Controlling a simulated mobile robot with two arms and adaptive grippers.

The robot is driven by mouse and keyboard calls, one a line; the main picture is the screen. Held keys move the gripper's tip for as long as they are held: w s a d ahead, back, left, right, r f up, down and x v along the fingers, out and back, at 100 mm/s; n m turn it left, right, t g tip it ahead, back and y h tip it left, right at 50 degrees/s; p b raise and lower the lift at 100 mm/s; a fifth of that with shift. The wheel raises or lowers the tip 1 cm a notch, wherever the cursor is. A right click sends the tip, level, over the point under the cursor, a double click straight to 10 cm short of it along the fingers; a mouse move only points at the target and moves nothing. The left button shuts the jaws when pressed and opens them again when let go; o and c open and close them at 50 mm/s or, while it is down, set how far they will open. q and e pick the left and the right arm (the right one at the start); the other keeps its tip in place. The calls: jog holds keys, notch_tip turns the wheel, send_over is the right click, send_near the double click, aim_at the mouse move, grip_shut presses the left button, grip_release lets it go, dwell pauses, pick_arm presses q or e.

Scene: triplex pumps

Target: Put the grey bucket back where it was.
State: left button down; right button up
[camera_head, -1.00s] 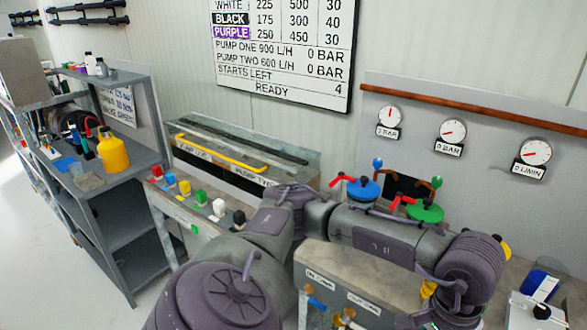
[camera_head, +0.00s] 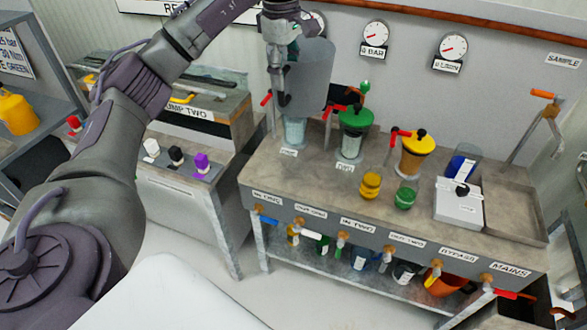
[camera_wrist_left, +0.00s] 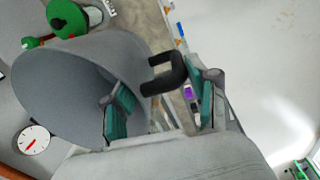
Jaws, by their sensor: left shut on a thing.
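The grey bucket (camera_head: 313,72) hangs in my left gripper (camera_head: 283,92) above the back left of the pump bench (camera_head: 330,190). In the left wrist view the bucket (camera_wrist_left: 60,105) is large, with its wide mouth partly facing the camera. The teal fingers of my left gripper (camera_wrist_left: 165,92) stand on either side of its black handle (camera_wrist_left: 164,74), one finger seeming to lie over the mouth. A clear vessel (camera_head: 293,132) stands below the bucket. I cannot tell whether they touch. My right gripper is not in view.
A green-lidded vessel (camera_head: 353,130) and a yellow-lidded one (camera_head: 415,152) stand to the right. Yellow (camera_head: 371,186) and green (camera_head: 405,195) pots and a white device (camera_head: 458,203) are nearer the front edge. More containers sit on the lower shelf.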

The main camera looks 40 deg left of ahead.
aim_at(287, 101)
pick_arm(q)
notch_tip(287, 101, down, 7)
jog(key=shift+f+b, duration=0.2)
jog(key=shift+b, duration=0.35)
notch_tip(287, 101, down, 20)
jog(key=p, duration=0.4)
jog(key=shift+r, duration=0.2)
jog(key=shift+c, duration=1.5)
grip_release()
jog(key=shift+r, duration=0.15)
